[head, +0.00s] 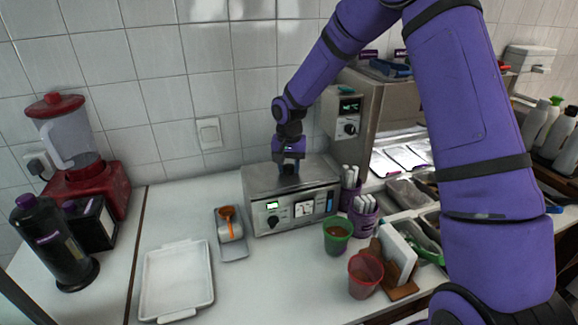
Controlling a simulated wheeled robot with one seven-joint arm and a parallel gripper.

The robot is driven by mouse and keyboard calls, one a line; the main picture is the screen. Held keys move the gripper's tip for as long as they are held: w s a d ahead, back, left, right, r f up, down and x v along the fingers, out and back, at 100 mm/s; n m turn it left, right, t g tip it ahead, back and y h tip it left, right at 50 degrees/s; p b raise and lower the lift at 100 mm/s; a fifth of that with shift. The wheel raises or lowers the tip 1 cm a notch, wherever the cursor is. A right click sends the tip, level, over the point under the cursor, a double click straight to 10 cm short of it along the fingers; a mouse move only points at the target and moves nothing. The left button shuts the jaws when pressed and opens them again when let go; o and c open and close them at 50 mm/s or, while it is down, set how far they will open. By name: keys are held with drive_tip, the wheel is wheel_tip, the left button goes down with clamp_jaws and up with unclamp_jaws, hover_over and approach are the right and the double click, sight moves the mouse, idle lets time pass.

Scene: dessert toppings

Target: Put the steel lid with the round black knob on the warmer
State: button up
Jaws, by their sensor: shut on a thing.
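The warmer (292,212) is a steel box with a knob, a small green display and a dial on its front, standing on the counter near the wall. My gripper (288,167) points down over the middle of its top and is shut on the knob of the steel lid. The steel lid (262,179) shows as a flat steel surface at the top of the warmer, level as far as I can see. The knob is mostly hidden by my fingers. I cannot tell whether the lid rests fully on the warmer or is slightly above it.
A white tray (177,283) lies front left. A green cup (337,235), red cup (364,275) and purple cup (362,215) stand to the right. A red blender (80,185) stands far left.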

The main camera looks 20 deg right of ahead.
drive_tip(key=shift+f, duration=0.2)
drive_tip(key=o, duration=1.2)
drive_tip(key=shift+r, duration=3.45)
